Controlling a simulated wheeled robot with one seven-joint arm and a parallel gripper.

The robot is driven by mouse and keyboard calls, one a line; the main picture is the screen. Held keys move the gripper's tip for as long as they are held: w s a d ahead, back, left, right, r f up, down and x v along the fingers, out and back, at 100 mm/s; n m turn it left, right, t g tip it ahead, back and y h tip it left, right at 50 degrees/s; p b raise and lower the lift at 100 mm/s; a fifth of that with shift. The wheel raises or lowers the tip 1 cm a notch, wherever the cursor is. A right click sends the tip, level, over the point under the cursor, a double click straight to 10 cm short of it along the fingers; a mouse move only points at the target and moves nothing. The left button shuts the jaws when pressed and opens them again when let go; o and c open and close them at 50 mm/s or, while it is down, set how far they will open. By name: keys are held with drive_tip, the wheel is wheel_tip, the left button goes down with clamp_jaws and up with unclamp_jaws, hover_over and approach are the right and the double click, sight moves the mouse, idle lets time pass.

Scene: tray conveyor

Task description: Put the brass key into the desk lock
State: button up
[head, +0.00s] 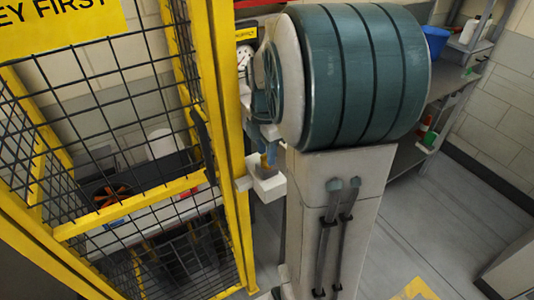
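A small brass-coloured patch (269,159) shows just above a small white box (266,186) beside the yellow post. It may be the brass key, but it is too small and too partly hidden to tell. I cannot make out a keyhole or the desk lock for certain. The end of my arm is mostly hidden behind my large teal arm link. What seems to be my gripper (271,148) is close above the white box, at the brass-coloured patch. Its fingers are not clear, so I cannot tell whether it holds anything.
A yellow-framed mesh guard (110,110) with a yellow sign (60,22) fills the left. Behind the mesh is an orange-and-black fan-like object (111,193). Grey shelves (444,88) with a blue bowl (435,42) stand at the right. Grey floor (440,215) is open at lower right.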

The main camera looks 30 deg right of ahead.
drive_tip(key=shift+f, duration=0.95)
clamp_jaws()
drive_tip(key=shift+r, duration=0.2)
drive_tip(key=shift+r+p, duration=1.35)
drive_tip(key=shift+r, duration=0.3)
